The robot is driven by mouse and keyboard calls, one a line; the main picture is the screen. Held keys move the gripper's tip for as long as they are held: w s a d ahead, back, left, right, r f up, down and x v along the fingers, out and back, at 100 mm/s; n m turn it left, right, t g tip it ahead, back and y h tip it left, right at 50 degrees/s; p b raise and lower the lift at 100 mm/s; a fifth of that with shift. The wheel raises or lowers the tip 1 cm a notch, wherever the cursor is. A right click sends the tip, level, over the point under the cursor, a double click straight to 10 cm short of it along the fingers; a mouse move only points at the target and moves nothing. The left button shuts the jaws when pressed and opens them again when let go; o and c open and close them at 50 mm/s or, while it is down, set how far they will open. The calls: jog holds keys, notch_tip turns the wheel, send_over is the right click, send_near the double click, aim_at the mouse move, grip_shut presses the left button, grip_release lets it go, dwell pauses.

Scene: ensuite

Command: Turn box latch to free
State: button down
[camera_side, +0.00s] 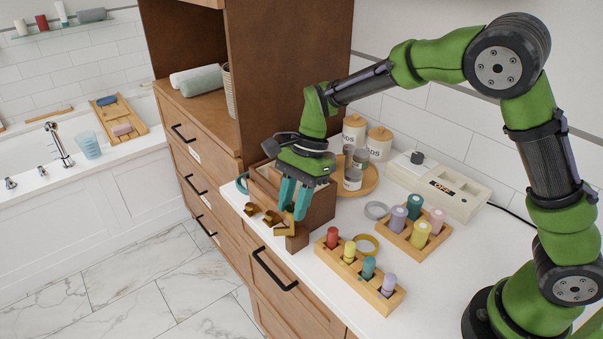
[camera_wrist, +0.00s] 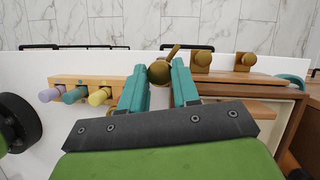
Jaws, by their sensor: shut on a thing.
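The brown wooden box (camera_side: 320,208) stands near the counter's front edge; its wooden top edge also shows in the wrist view (camera_wrist: 235,83). A brass latch (camera_side: 284,224) sits at its front right, and in the wrist view the latch (camera_wrist: 160,72) appears as a round knob with a short lever pointing up and slightly right. My gripper (camera_side: 294,205) points down, with its two teal fingers on either side of the latch and shut on it. The fingers (camera_wrist: 160,90) hide part of the latch's sides, and its mount is partly hidden.
Two more brass fittings (camera_side: 262,213) sit left along the box front. A wooden peg block (camera_side: 358,272) with coloured pegs stands close right, with a second block (camera_side: 415,233) behind. A round tray (camera_side: 363,180) with cups and a switch box (camera_side: 440,188) stand farther back.

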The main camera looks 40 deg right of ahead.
jog(key=n+g, duration=0.1)
jog(key=n, duration=0.2)
jog(key=n+g+h, duration=0.1)
jog(key=n, duration=0.2)
jog(key=shift+w+a+n, duration=0.1)
jog(key=shift+w+n, duration=0.1)
jog(key=shift+n, duration=0.2)
jog(key=shift+g, duration=0.3)
jog(key=c, duration=0.8)
grip_release()
jog(key=shift+r+h, duration=0.15)
jog(key=shift+h, duration=0.15)
jog(key=v, duration=1.6)
jog(key=shift+d+r, duration=0.2)
jog(key=shift+r, duration=0.1)
